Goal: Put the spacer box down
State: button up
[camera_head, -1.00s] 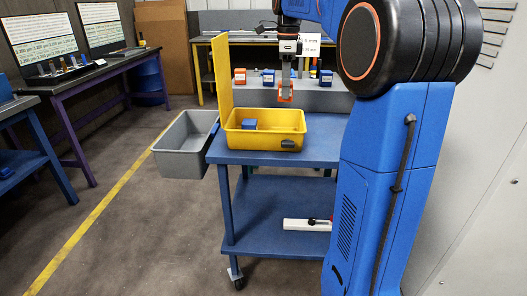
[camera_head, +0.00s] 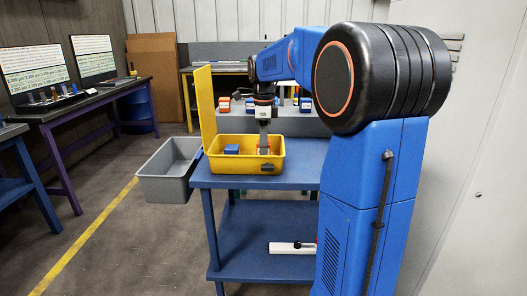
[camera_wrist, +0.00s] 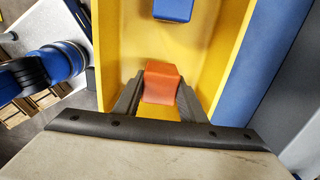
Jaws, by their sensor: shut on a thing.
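The spacer box, a small orange-red box (camera_wrist: 161,83), is between the fingers of my gripper (camera_wrist: 158,98) in the wrist view. My gripper is shut on it and points down inside the yellow bin (camera_wrist: 220,65). In the head view my gripper (camera_head: 264,150) is low in the right part of the yellow bin (camera_head: 225,166), and the box is mostly hidden there. I cannot tell whether the box touches the bin floor. A blue box (camera_head: 231,149) lies in the left part of the bin, apart from the held box; it also shows in the wrist view (camera_wrist: 173,10).
The yellow bin stands on a blue cart (camera_head: 300,178) with its tall yellow lid or panel (camera_head: 206,108) upright at the left. A grey bin (camera_head: 168,188) is left of the cart. Several small boxes (camera_head: 224,104) stand on a grey ledge behind. Cart top right of the bin is clear.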

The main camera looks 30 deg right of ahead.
jog(key=shift+f, duration=0.9)
jog(key=shift+f, duration=0.15)
jog(key=o, duration=1.1)
jog(key=shift+o, duration=0.2)
notch_tip(320, 180, up, 12)
jog(key=shift+r, duration=0.15)
jog(key=s+a+f+n+t, duration=0.1)
jog(key=s+a+f+n, duration=0.4)
jog(key=s, duration=0.5)
jog(key=s+a+f+n+t, duration=0.2)
jog(key=s+a+f+n, duration=0.3)
jog(key=s+f+n, duration=0.4)
jog(key=s+a+f+n+t, duration=0.1)
jog(key=s+a+f+n, duration=0.5)
jog(key=s+n, duration=0.4)
jog(key=shift+s+f+n+t, duration=0.4)
jog(key=shift+s+f, duration=0.2)
jog(key=shift+f, duration=0.05)
